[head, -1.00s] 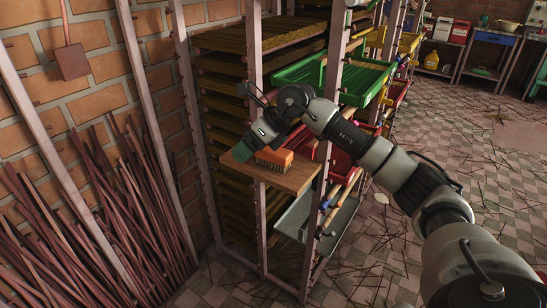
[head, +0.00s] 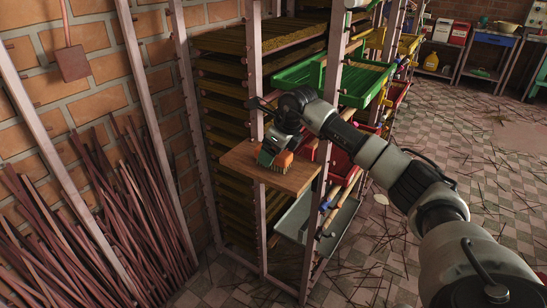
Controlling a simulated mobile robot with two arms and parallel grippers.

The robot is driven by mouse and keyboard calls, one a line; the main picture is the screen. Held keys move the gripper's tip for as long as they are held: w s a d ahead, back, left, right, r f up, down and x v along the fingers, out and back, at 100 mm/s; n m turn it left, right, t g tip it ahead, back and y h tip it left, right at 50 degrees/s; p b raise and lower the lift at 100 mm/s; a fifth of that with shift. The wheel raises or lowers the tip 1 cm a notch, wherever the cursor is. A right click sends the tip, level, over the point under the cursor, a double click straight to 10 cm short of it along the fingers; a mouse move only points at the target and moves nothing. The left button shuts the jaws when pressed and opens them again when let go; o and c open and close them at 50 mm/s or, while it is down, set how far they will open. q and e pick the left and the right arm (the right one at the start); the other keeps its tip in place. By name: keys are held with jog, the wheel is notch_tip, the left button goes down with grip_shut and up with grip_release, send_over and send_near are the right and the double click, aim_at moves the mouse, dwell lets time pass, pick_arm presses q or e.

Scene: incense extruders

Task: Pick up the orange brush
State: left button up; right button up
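The orange brush (head: 282,161) is on a brown wooden board (head: 240,160) set in the metal rack. My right arm comes in from the right, and its gripper (head: 271,156) reaches down at the brush. A green fingertip is against or just beside the left part of the brush. The gripper and wrist hide much of the brush, and the far finger is hidden. I cannot tell whether the fingers are closed on it. My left gripper is not in view.
Rack posts (head: 259,220) stand close around the board. A green tray (head: 365,82) is above right, a red bin (head: 340,160) beside it and a grey tray (head: 325,225) with long-handled tools below. Reddish sticks (head: 110,225) lean on the brick wall at left.

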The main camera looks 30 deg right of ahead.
jog(key=x, duration=0.2)
jog(key=shift+w+f, duration=0.15)
jog(key=shift+f, duration=0.1)
jog(key=shift+c, duration=0.2)
jog(key=c, duration=1)
